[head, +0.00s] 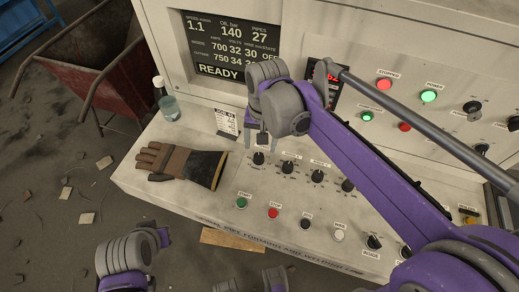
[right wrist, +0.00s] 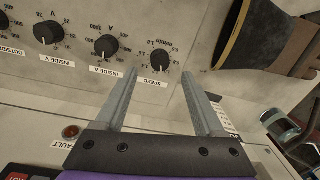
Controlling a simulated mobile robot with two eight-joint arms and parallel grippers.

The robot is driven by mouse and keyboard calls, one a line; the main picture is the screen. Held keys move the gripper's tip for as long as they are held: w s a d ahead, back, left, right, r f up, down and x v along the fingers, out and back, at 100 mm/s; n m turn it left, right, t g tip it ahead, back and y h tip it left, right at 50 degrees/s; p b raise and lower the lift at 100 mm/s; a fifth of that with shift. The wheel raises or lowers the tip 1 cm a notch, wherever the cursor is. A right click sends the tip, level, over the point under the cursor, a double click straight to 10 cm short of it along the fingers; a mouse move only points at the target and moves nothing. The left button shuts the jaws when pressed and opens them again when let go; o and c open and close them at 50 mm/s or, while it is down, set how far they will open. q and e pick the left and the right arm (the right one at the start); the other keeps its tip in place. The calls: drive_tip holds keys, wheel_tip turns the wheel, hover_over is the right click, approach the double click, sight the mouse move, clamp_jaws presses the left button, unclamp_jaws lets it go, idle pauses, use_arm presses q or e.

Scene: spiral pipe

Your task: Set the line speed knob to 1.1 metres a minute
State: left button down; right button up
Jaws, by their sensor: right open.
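The speed knob (head: 258,157) is a small black knob at the left end of the upper knob row on the sloping console. In the right wrist view the knob (right wrist: 160,61) shows upside down above its SPEED label and inside a printed scale; its exact setting is too small to read. The screen (head: 232,45) reads a speed of 1.1. My right gripper (head: 262,136) is open just above and behind the knob. In the right wrist view its two fingers (right wrist: 159,76) appear on either side of the knob, with nothing held. My left gripper's fingers do not show.
A brown and black glove (head: 182,163) lies left of the knob, with a bottle (head: 167,101) behind it. A small printed card (head: 227,121) stands near the gripper. Other knobs (head: 287,167) and push buttons (head: 241,202) sit close to the right and in front.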

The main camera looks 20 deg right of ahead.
sight(261, 157)
wheel_tip(261, 157, up, 5)
drive_tip(key=shift+d, duration=0.1)
idle(0.6)
drive_tip(key=s+d+f+n+t, duration=0.1)
drive_tip(key=s+d+f, duration=0.1)
drive_tip(key=s+f, duration=0.1)
drive_tip(key=s+d+f+n+t+p, duration=0.1)
drive_tip(key=s+d+f+n+t, duration=0.1)
drive_tip(key=s, duration=0.4)
drive_tip(key=s+d+f+n+t+p, duration=0.1)
drive_tip(key=s+d+f+t, duration=0.1)
drive_tip(key=s+f, duration=0.2)
drive_tip(key=shift+s+n+h, duration=0.3)
drive_tip(key=shift+s, duration=0.1)
